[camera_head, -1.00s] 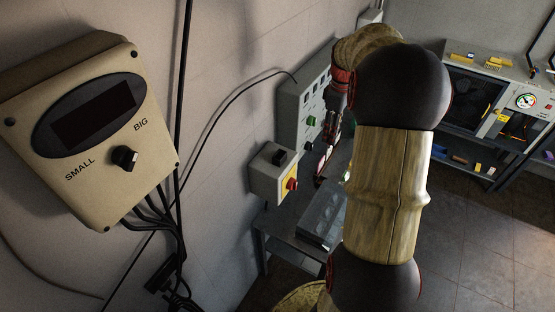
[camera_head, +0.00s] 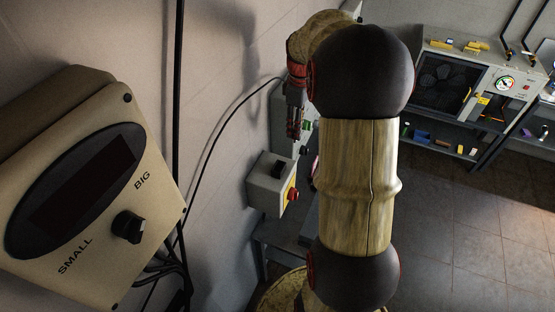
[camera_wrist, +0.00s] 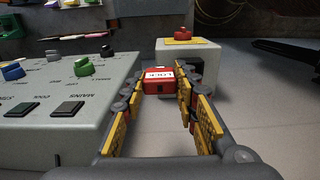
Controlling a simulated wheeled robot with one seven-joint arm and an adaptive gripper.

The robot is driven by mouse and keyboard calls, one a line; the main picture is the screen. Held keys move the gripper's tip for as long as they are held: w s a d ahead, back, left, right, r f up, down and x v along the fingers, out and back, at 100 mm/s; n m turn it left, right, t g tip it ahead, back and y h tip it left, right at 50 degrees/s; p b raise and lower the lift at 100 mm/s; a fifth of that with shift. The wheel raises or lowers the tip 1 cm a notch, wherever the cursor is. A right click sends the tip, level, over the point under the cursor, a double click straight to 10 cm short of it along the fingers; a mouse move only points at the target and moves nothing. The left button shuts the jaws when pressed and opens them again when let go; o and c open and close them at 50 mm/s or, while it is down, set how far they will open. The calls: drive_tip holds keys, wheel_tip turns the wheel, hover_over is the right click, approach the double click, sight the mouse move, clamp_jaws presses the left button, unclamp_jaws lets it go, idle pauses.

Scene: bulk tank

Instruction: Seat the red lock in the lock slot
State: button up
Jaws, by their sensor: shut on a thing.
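The red lock (camera_wrist: 159,81), with a white LOCK label, is held between the fingertips of my gripper (camera_wrist: 160,88) in the wrist view. My gripper is shut on it, with the yellow-padded fingers on either side. Beyond the lock stands a grey box with a red button on a yellow plate (camera_wrist: 183,42); a dark opening shows in its front, just right of the lock. In the head view this box (camera_head: 265,190) is on the wall, and my gripper (camera_head: 294,125) is above and right of it. The lock cannot be made out there. I cannot tell which opening is the lock slot.
A grey control panel (camera_wrist: 60,110) with green and blue knobs and dark switches lies close left of my gripper. A beige SMALL/BIG dial box (camera_head: 95,195) is on the wall at left. A bench with a gauge machine (camera_head: 480,90) stands at the far right. Floor at right is clear.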

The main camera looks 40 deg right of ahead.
drive_tip(key=shift+w+a+f+p, duration=0.1)
drive_tip(key=shift+a+f+p, duration=0.1)
drive_tip(key=shift+a+f, duration=1.3)
drive_tip(key=shift+w+a+f+p, duration=0.1)
drive_tip(key=shift+a+f+p, duration=0.1)
drive_tip(key=shift+a+f, duration=1.3)
drive_tip(key=shift+w+a+f+p, duration=0.15)
drive_tip(key=shift+a+f, duration=0.65)
drive_tip(key=shift+f, duration=1.3)
drive_tip(key=shift+f, duration=0.15)
drive_tip(key=o, duration=1.2)
